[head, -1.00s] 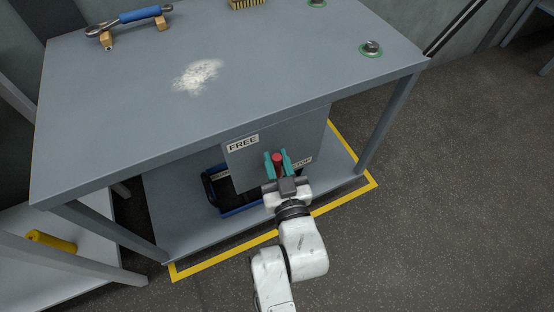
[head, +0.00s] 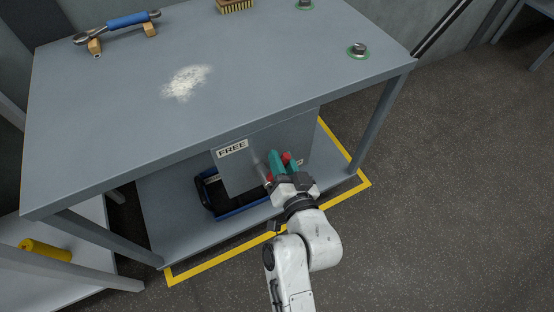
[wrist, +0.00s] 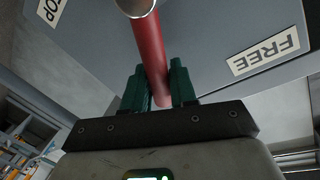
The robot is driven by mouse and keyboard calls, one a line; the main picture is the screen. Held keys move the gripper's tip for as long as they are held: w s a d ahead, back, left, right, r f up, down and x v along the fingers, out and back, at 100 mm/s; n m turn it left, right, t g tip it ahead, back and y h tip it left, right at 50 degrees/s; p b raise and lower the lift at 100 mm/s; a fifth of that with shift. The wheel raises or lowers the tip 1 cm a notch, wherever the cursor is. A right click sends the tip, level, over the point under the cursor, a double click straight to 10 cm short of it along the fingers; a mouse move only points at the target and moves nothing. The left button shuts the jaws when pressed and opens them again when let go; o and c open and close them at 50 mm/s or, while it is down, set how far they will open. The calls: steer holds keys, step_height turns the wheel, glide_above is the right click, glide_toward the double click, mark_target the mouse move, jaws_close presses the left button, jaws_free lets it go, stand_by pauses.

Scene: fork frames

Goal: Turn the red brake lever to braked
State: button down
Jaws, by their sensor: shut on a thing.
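The red brake lever (wrist: 149,48) runs from a round metal-ended pivot at the top of the wrist view down between my gripper's fingers. My gripper (wrist: 160,92) is shut on the lever near its lower end, with a green finger on each side. In the head view my gripper (head: 281,161) is at the grey panel under the table, and red parts of the lever (head: 286,157) show beside the fingers. The FREE label (head: 232,148) is left of my gripper; it also shows at right in the wrist view (wrist: 263,51). The STOP label (wrist: 50,8) is at the wrist view's upper left; my gripper mostly hides it in the head view.
The grey table (head: 120,120) overhangs the panel. A blue-rimmed dark bin (head: 212,190) stands on the lower shelf left of my gripper. A table leg (head: 378,120) stands to the right. Yellow tape (head: 225,247) marks the floor. Open floor lies right and in front.

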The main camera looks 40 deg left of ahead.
steer(key=w+m, duration=0.1)
steer(key=w+f+m, duration=0.1)
steer(key=m, duration=0.1)
steer(key=shift+d+f+g, duration=0.3)
steer(key=shift+d+g, duration=0.1)
steer(key=shift+w+d+f+m+g+b, duration=0.1)
steer(key=shift+w+f+m+g, duration=0.2)
steer(key=shift+f+m, duration=0.75)
steer(key=shift+w+d+f+m+g+b, duration=0.2)
steer(key=shift+f+m+g, duration=0.4)
steer(key=shift+m, duration=0.75)
steer(key=shift+w+d+f+m+g+b, duration=0.1)
steer(key=shift+w+f+m+g, duration=0.15)
steer(key=shift+f+m, duration=0.85)
steer(key=shift+r, duration=0.1)
steer(key=c, duration=1.1)
jaws_free()
steer(key=shift+o, duration=0.3)
steer(key=shift+a, duration=0.1)
